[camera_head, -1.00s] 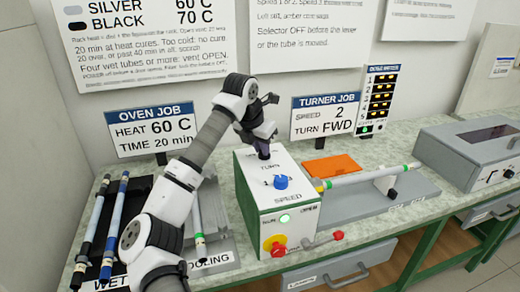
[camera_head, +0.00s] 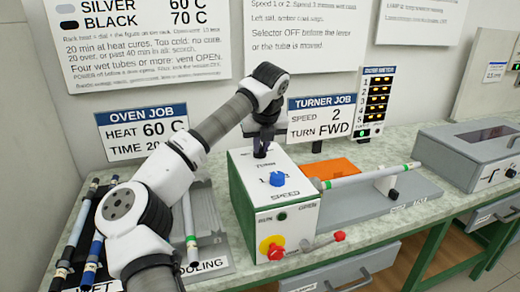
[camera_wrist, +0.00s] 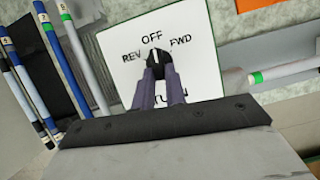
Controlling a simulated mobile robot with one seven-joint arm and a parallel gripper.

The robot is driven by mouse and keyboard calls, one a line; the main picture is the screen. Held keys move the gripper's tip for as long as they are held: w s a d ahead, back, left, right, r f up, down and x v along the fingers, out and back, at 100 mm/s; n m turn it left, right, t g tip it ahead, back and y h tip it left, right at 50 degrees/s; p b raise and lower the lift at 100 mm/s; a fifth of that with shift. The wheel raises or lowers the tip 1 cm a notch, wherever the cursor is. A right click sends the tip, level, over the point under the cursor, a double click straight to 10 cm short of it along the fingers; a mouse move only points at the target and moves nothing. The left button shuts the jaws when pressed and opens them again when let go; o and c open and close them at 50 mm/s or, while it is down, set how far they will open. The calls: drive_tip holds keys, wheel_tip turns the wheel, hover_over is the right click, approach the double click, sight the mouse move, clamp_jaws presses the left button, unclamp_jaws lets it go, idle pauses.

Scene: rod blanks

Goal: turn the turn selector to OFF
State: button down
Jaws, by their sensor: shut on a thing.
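The turner box (camera_head: 240,196) has a white top with the turn selector at its back. In the wrist view the selector (camera_wrist: 155,54) sits among the labels OFF above, REV left and FWD right. Its pale mark looks upright, towards OFF. My gripper (camera_head: 262,150), also in the wrist view (camera_wrist: 157,66), is shut on the selector from above, its fingers covering part of it and of the TURN label. The RUN lamp (camera_head: 282,217) on the box front looks dark.
The blue speed knob (camera_head: 277,179) stands just in front of my gripper. A red stop button (camera_head: 272,250) and a red-ended lever (camera_head: 338,236) are on the front. A white tube (camera_head: 360,175) extends right of the box. Tubes lie on the left.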

drive_tip(key=shift+d+n, duration=0.1)
drive_tip(key=shift+n, duration=0.4)
drive_tip(key=c, duration=1.4)
unclamp_jaws()
drive_tip(key=shift+c, duration=0.2)
drive_tip(key=b+v, duration=0.1)
drive_tip(key=v, duration=1.2)
drive_tip(key=shift+s+d+r+b, duration=0.15)
drive_tip(key=shift+d+r+b, duration=0.1)
drive_tip(key=shift+r+b, duration=0.15)
drive_tip(key=shift+f, duration=0.1)
